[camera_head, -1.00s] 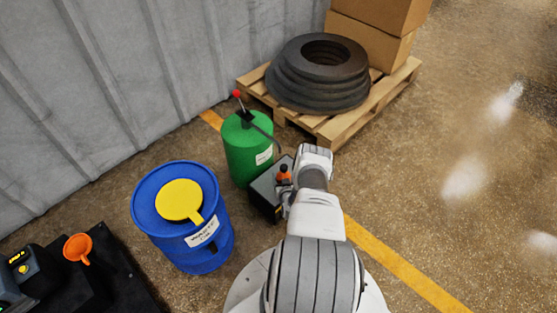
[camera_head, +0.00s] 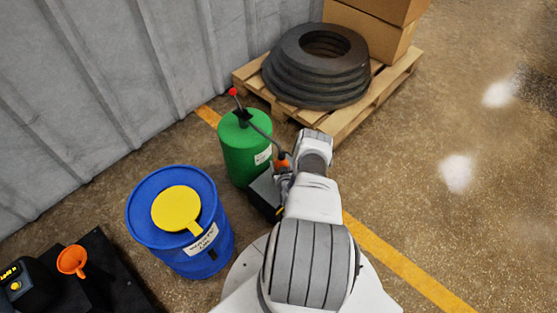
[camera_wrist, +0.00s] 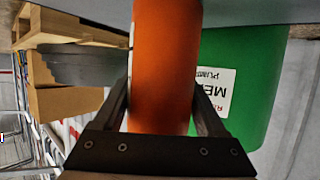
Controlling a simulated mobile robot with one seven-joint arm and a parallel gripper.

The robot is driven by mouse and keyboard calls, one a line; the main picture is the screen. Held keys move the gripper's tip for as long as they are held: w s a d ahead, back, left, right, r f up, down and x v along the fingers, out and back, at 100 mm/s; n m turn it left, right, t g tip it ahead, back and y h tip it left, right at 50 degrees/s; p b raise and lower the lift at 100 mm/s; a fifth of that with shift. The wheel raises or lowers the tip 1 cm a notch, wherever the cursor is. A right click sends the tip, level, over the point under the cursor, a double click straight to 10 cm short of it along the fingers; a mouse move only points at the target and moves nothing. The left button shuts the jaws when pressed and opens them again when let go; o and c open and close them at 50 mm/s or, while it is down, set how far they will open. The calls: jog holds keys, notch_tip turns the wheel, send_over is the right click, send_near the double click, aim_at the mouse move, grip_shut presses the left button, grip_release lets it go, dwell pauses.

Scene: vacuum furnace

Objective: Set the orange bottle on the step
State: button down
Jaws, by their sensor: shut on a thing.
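The orange bottle (camera_wrist: 165,70) stands between my gripper's fingers in the wrist view, with both fingers pressed around it. In the head view only its small orange and dark top (camera_head: 282,162) shows, beside my wrist. My gripper (camera_wrist: 165,110) is shut on the bottle; in the head view my arm largely hides it. The low dark step (camera_head: 263,193) lies just left of my arm, partly covered by it. The bottle appears near the step's far end; I cannot tell whether it touches the step.
A green drum (camera_head: 245,155) with a hand pump stands close behind the step. A blue waste-oil drum (camera_head: 165,235) with a yellow funnel is to the left. A pallet (camera_head: 350,120) with tyres and boxes is beyond. Open floor lies on the right.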

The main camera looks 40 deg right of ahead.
jog(key=shift+f, duration=0.2)
dwell(0.3)
grip_release()
jog(key=shift+r, duration=0.1)
jog(key=shift+s+a+r, duration=0.1)
jog(key=shift+s, duration=0.05)
